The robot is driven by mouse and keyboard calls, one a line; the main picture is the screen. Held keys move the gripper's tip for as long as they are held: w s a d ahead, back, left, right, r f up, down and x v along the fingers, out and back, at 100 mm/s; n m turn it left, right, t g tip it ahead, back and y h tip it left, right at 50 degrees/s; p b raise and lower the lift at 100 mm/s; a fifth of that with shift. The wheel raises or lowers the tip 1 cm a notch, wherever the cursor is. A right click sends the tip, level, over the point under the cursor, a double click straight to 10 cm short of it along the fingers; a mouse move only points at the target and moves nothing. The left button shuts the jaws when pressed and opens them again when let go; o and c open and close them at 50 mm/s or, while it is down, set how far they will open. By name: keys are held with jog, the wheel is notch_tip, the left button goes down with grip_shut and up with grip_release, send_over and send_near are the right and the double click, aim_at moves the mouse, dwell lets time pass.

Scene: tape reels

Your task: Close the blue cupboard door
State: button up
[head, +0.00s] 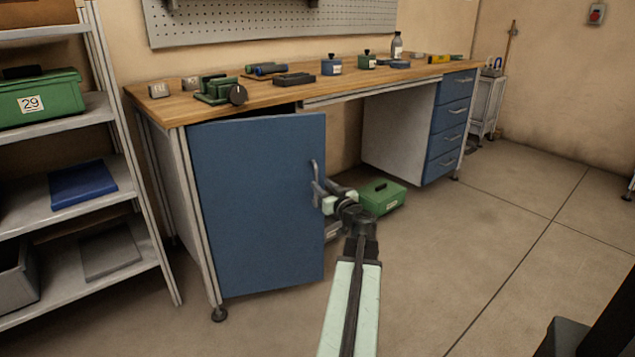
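The blue cupboard door (257,205) is under the left end of the workbench. It stands partly open, its right edge swung out from the cupboard, with a dark gap above its top edge. A grey upright handle (314,170) is near its right edge. My gripper (326,197) is at the door's right edge, by the lower end of the handle. Whether it touches the handle or door, and how far its fingers are apart, is too small to tell. The cupboard's inside is mostly hidden behind the door.
A green box (381,197) is on the floor just beyond my gripper. Blue drawers (450,125) are under the bench's right end. Tools and reels stand on the wooden top (290,95). A grey shelf rack (140,225) is at left.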

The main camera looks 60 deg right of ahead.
aim_at(317, 180)
jog(key=x, duration=0.5)
jog(key=shift+a, duration=0.1)
grip_shut()
dwell(1.2)
